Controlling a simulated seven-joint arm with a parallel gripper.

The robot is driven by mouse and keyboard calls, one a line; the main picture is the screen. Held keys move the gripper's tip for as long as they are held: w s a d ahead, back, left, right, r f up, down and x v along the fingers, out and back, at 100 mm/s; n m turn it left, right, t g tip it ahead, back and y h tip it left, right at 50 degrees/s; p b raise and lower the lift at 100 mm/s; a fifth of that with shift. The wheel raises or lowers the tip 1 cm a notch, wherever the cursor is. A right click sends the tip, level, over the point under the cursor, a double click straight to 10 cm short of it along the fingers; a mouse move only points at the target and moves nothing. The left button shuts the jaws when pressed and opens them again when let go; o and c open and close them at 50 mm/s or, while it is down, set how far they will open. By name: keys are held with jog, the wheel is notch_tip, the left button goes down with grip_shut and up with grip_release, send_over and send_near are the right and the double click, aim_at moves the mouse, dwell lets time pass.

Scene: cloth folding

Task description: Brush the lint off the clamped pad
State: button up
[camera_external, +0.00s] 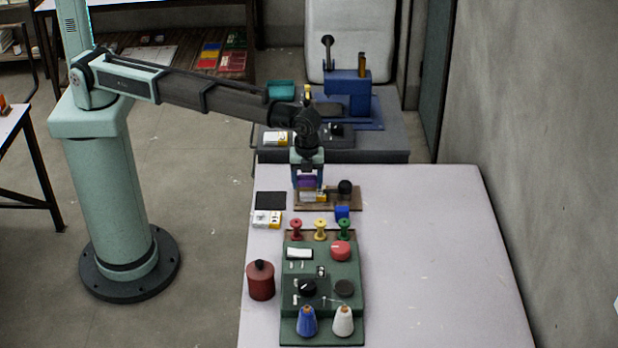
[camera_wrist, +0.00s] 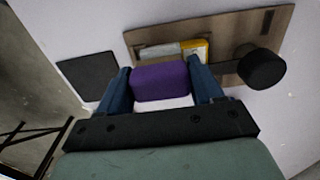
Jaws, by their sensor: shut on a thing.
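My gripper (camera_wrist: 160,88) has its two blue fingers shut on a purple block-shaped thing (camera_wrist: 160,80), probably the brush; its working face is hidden. In the external view my gripper (camera_external: 308,184) is low over a wooden board (camera_external: 357,204) on the pale table. On the board (camera_wrist: 128,39) in the wrist view lies a flat grey and tan piece (camera_wrist: 157,50), probably the pad, beside a yellow and white part (camera_wrist: 196,48). The purple thing covers part of it. A black round knob (camera_wrist: 262,67) stands at the board's right. I cannot make out lint, or whether the purple thing touches the pad.
A black flat square (camera_wrist: 88,75) lies left of the board. The table's right side (camera_external: 430,260) is clear.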

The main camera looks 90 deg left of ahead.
jog(key=shift+s+a, duration=0.1)
jog(key=shift+a, duration=0.8)
jog(key=d, duration=0.6)
jog(key=shift+d+r, duration=0.15)
notch_tip(320, 180, up, 8)
